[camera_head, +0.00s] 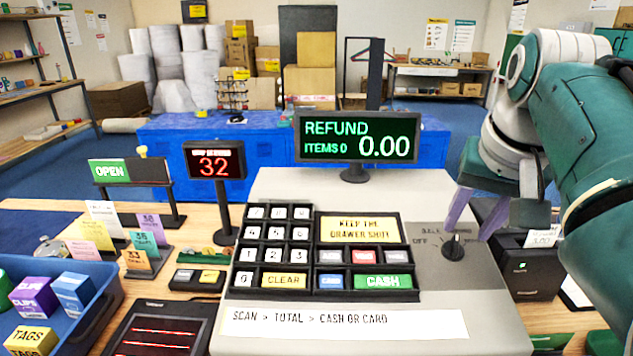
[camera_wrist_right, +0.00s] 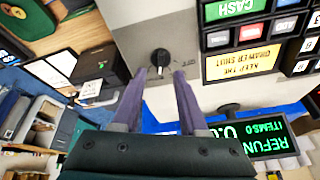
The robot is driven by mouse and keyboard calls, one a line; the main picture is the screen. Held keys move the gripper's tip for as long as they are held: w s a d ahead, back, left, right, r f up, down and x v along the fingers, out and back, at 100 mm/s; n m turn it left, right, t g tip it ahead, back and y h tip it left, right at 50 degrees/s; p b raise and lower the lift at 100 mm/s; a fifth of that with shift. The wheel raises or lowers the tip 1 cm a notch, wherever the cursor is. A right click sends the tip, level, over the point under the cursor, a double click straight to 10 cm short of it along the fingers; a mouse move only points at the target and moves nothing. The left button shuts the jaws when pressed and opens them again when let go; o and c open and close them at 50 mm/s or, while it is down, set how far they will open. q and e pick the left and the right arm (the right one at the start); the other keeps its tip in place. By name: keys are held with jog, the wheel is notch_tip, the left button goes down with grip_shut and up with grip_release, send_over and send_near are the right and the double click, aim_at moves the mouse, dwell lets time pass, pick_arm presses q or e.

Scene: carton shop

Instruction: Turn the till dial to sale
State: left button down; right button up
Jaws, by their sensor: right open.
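The till dial (camera_head: 453,248) is a small black knob on the grey right part of the till (camera_head: 375,331). OFF is readable at its left; the lettering above it is too small to read surely, and my gripper hides the area to its upper right. The till display (camera_head: 358,137) reads REFUND, ITEMS 0, 0.00. My right gripper (camera_head: 469,226) is open, its two purple fingers pointing down just above and behind the dial. In the right wrist view the dial (camera_wrist_right: 160,58) lies just beyond the fingertips (camera_wrist_right: 157,75), between their lines; contact cannot be told. My left gripper is out of view.
The keypad (camera_head: 273,248) and CASH key (camera_head: 382,282) are left of the dial. A black receipt printer (camera_head: 531,267) stands close at the right. A red number display (camera_head: 214,165) and a blue tray (camera_head: 108,298) are farther left.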

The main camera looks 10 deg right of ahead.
aim_at(457, 244)
jog(key=shift+x, duration=2.25)
grip_shut()
